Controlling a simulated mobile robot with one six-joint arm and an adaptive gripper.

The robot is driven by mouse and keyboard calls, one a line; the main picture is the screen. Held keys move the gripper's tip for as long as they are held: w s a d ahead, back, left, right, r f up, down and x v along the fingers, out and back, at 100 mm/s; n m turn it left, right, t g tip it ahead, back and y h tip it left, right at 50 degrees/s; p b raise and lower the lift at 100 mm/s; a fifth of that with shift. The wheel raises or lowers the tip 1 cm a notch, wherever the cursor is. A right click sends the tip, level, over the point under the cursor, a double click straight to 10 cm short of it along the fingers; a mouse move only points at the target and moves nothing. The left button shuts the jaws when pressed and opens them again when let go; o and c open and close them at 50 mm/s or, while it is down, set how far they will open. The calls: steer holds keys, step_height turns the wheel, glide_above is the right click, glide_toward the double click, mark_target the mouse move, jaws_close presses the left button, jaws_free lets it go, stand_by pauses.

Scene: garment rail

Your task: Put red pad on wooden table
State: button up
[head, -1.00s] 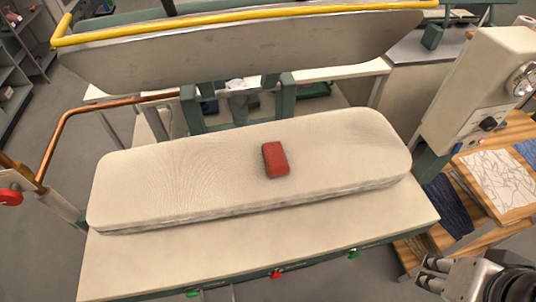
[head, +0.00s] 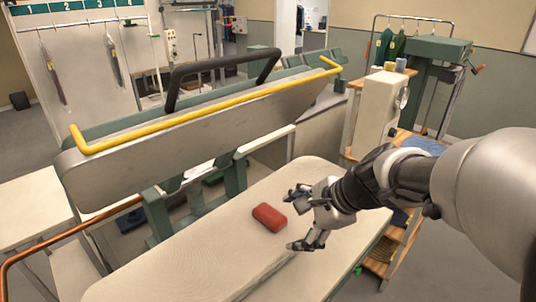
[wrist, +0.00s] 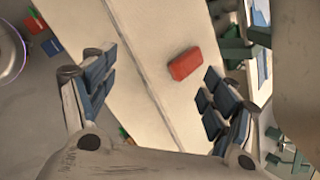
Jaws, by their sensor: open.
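The red pad (head: 269,217) lies flat on the cream padded board of the press (head: 190,268). In the wrist view the red pad (wrist: 185,64) shows beyond the fingertips, nearer the right-hand finger. My gripper (head: 300,220) is open and empty, just right of the pad and above the board. In the wrist view my gripper (wrist: 155,88) has its fingers spread wide, with the board's edge between them. The wooden table (head: 397,245) shows only in part at the right, behind and below my arm.
The press's raised upper plate (head: 200,125) with its yellow bar (head: 210,105) hangs behind the board. A cream control box (head: 378,110) stands at the right back. A copper-coloured rail (head: 70,230) runs along the left. The board left of the pad is clear.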

steer(key=w+d+f+m+t, duration=0.2)
steer(key=w+f+m, duration=0.85)
steer(key=w, duration=0.35)
steer(key=b, duration=0.4)
glide_toward(270, 212)
steer(key=shift+y, duration=0.4)
steer(key=f, duration=0.1)
steer(key=a+f, duration=0.1)
steer(key=w+f, duration=0.1)
steer(key=shift+w+a+f, duration=0.15)
steer(key=shift+a+f, duration=0.1)
steer(key=shift+f, duration=0.15)
steer(key=shift+w+r+b+x, duration=0.15)
steer(key=shift+b+x, duration=0.15)
steer(key=shift+x, duration=0.7)
steer(key=shift+w+r+b+x, duration=0.1)
steer(key=shift+b+x, duration=0.15)
steer(key=shift+x, duration=0.8)
steer(key=shift+w+r+b+x, duration=0.15)
steer(key=shift+b+x, duration=0.15)
steer(key=shift+x, duration=0.7)
steer(key=shift+c, duration=0.6)
steer(key=c, duration=1.2)
